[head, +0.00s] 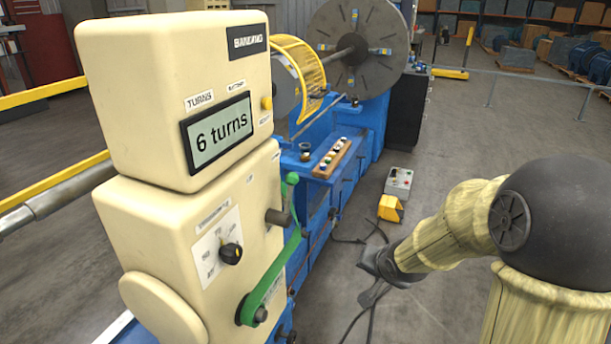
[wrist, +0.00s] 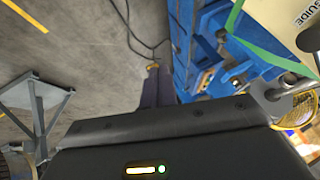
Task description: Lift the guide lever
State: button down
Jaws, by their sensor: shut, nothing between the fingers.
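A green lever (head: 276,275) with a round green knob at its upper end is on the right side of the cream machine housing (head: 150,110). It slants up and to the right from a dark pivot. A short grey-brown handle (head: 278,217) sits beside its upper part. In the wrist view, the word GUIDE shows on the cream housing at top right, near a dark knob (wrist: 309,40) and the green lever (wrist: 262,52). I cannot tell which handle the label names. My gripper (head: 372,268) is shut and empty, right of the housing and apart from both handles; its fingers (wrist: 158,88) point over the floor.
The display (head: 216,132) reads "6 turns". A blue machine bed (head: 325,200) runs back to a large grey disc (head: 360,35). A yellow pedal (head: 390,208) and grey control box (head: 399,182) stand on the floor, with black cables. Open floor lies right of the bed.

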jog(key=w+a+r+m+t+y+p, duration=0.1)
jog(key=w+a+r+m+t+y, duration=0.1)
jog(key=w+a+r+m+y, duration=0.2)
jog(key=w+a+r+m+t+y+p, duration=0.2)
jog(key=w+a+r+m+t+y, duration=0.1)
jog(key=w+r, duration=0.6)
jog(key=w+a+y, duration=0.1)
jog(key=y, duration=0.1)
jog(key=shift+a+m+y, duration=0.25)
jog(key=shift+m+y, duration=0.15)
jog(key=shift+w+f, duration=0.1)
jog(key=w+a+p, duration=0.3)
jog(key=w+a, duration=0.1)
jog(key=a, duration=0.4)
jog(key=shift+a, duration=0.25)
jog(key=shift+f, duration=0.15)
